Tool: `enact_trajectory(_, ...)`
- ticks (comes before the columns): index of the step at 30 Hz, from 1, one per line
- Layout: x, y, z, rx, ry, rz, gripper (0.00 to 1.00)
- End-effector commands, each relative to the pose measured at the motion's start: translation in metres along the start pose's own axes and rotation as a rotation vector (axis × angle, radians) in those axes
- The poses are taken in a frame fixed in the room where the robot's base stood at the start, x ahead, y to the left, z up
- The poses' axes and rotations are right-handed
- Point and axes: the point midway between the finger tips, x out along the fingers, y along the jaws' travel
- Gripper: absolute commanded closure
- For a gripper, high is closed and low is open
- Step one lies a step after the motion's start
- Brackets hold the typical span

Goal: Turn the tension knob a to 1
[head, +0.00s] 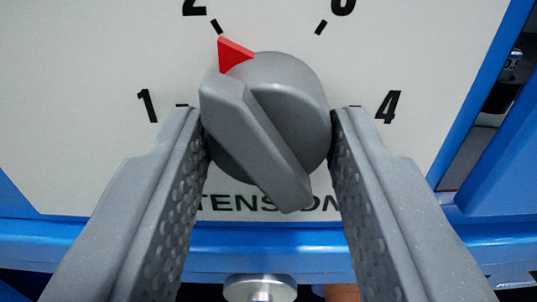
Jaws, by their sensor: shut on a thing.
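The grey tension knob (290,95) sits on a white dial plate (60,60) in the middle of the head view. Its raised grip bar is tilted, running from upper left to lower right. A red pointer (233,54) at its upper left points at the tick by the 2. The 1 mark (147,105) is on the left and the 4 mark (388,107) on the right. My gripper (268,120) is shut on the knob, one finger on each side. The fingers and knob hide parts of the plate and the word TENSION.
A blue frame (270,240) borders the plate below and at the right. A round metal part (260,288) shows below the frame at the bottom centre. A dark gap (500,90) with machine parts lies at the right edge.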

Motion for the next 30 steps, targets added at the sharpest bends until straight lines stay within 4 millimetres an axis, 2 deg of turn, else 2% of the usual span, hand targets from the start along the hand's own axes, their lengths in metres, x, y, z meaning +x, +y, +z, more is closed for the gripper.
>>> enact_trajectory(11, -0.0010, 0.0011, 0.0013, -0.134, -0.001, 0.005, 0.88)
enact_trajectory(30, -0.0009, 0.0020, 0.0043, -0.716, -0.004, 0.003, 0.88)
